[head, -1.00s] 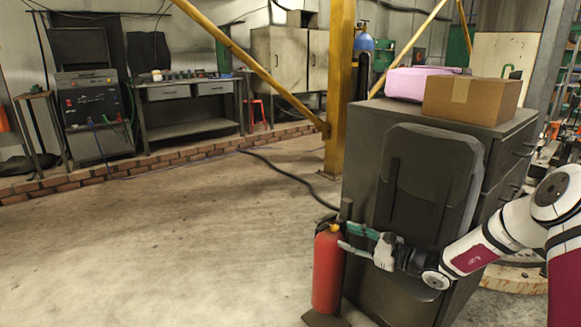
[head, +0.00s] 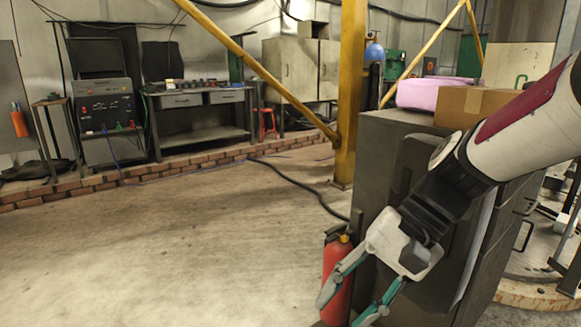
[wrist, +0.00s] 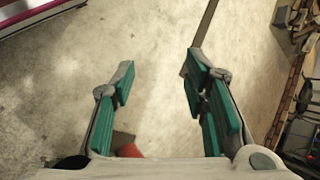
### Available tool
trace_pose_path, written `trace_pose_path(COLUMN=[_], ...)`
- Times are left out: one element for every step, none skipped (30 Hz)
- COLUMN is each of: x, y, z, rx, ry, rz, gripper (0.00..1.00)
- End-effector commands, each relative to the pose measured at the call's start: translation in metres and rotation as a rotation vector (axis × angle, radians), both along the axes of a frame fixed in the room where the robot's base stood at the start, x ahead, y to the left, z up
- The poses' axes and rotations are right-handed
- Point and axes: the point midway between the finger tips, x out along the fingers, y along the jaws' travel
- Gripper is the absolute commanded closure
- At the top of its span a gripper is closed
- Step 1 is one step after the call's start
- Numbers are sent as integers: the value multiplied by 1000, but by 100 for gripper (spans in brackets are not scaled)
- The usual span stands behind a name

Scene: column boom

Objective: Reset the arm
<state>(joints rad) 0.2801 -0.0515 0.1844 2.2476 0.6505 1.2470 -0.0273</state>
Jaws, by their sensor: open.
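My gripper (head: 353,305) is at the lower right of the head view, in front of the dark cabinet and the red fire extinguisher (head: 338,268). It points down, its teal-padded fingers spread apart. In the wrist view my gripper (wrist: 163,92) is open, with only bare concrete floor between the fingers. A bit of red shows low between the finger bases. In the head view one finger overlaps the extinguisher; I cannot tell whether they touch. My arm comes in from the right edge.
A dark cabinet (head: 385,160) carries a pink case (head: 428,93) and a cardboard box (head: 465,105). A yellow column (head: 350,110) stands behind. A black cable crosses the floor (head: 170,250), which is widely clear at left. A workbench (head: 200,115) and a welding machine (head: 107,115) line the back wall.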

Motion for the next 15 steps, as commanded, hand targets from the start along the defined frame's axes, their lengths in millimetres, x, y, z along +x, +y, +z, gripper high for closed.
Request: trace_pose_path(x=[-19,-30,-44,-54,-64,-77,-86,-96,-108,-116,-124,-133,-139,-146,-153], y=[-3,-7,-11,-15,-19,-25,-30,-34,-41,-46,-51,-57,-62,-66,-71], z=[5,6,9,10,11,12,12,13,13,13,13,13,13,12,11], rx=[-51,-80,-119,-148,-177,-215,-243,-271,-308,-334,-358,-388,-409,-429,-453], ry=[-25,-35,-49,-58,-70,-84,-95,-105,-121,-131,-142,-154,-163,-172,-182], rz=[37,58,85,103,121,143,160,174,195,209,221,236,245,254,265], gripper=[59,59,59,59,59,59,59,59,59,59,59,59,59,59,59])
